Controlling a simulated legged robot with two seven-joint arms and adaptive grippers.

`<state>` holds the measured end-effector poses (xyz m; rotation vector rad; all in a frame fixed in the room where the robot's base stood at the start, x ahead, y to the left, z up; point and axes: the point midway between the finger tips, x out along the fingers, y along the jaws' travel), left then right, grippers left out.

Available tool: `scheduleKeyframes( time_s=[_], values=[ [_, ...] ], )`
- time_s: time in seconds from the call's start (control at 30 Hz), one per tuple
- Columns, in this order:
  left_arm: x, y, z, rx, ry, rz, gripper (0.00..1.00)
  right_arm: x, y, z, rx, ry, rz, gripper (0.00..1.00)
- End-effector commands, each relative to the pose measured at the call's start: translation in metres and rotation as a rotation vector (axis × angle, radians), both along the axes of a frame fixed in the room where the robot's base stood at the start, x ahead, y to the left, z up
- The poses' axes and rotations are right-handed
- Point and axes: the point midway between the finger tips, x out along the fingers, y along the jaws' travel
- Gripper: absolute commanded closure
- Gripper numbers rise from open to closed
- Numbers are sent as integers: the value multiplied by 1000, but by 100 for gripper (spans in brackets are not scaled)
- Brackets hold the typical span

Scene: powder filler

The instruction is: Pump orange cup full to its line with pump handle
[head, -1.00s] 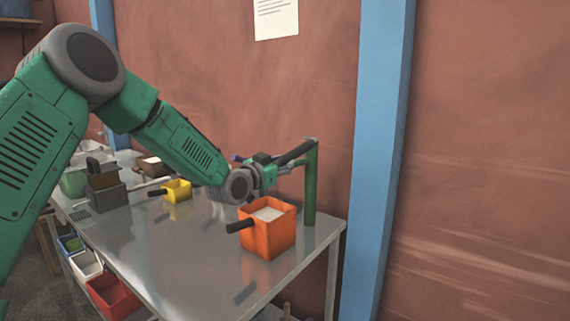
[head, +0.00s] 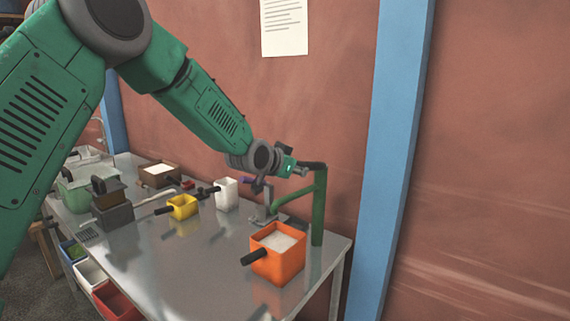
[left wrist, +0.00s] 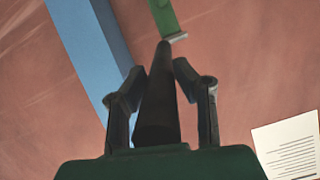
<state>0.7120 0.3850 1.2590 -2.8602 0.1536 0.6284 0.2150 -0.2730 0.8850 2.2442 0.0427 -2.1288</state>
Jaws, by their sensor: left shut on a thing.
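The orange cup (head: 290,268) stands upright on the metal table, below and in front of the pump's green post (head: 318,220). White powder shows inside it, below the rim; I cannot make out a fill line. Its black grip points left. The black pump handle (head: 314,165) runs from the post top to my left gripper (head: 296,168). In the left wrist view the handle (left wrist: 158,100) lies between the two fingers, and the gripper is shut on it. The handle is near level in the head view. My right gripper is not in view.
A yellow cup (head: 183,207) and a white cup (head: 227,195) stand on the table (head: 190,270), left of the orange cup. A dark grey block-like device (head: 112,210) is further left. Red (head: 118,300) and white bins hang below the front edge.

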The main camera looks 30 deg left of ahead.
Motion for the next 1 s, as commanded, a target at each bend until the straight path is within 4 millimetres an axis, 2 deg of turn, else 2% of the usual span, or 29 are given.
scheduleKeyframes(
  time_s=[0.03,0.2,0.73,0.77,0.8,1.0],
  values=[
    [3,6,10,5,11,18,100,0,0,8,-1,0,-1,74],
    [5,2,16,12,62,22,100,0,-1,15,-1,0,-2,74],
    [7,4,21,8,76,19,100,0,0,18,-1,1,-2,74],
    [7,4,21,8,76,19,65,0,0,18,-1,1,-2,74],
    [7,4,20,8,77,19,56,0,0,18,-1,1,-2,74],
    [5,5,17,7,86,18,56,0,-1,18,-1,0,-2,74]
  ],
)
